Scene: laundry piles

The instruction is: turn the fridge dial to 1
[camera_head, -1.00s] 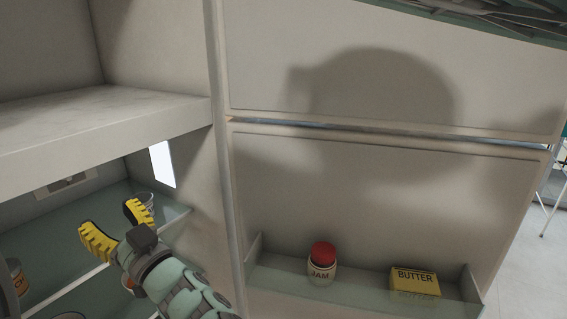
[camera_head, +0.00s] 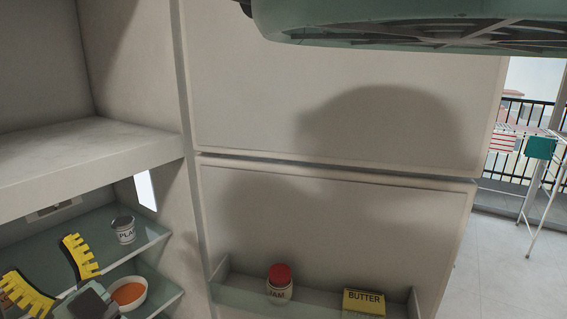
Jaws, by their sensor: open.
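The fridge stands open, its inner compartment at the left and its door (camera_head: 330,215) at the right. A small plate (camera_head: 62,208) on the fridge's back wall, under the thick white ledge, may be the dial; it is small and partly cut off by the ledge and shelf, and no setting can be read. My gripper (camera_head: 52,275) is at the lower left, its two yellow ribbed fingers spread wide with nothing between them. It is in front of the glass shelves, below and nearer than the plate.
A pot labelled PLA (camera_head: 123,230) stands on the upper glass shelf (camera_head: 150,240). An orange-filled bowl (camera_head: 128,293) sits lower, close to my gripper. The door bin holds a jam jar (camera_head: 279,288) and butter (camera_head: 364,301). A drying rack (camera_head: 545,170) stands far right.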

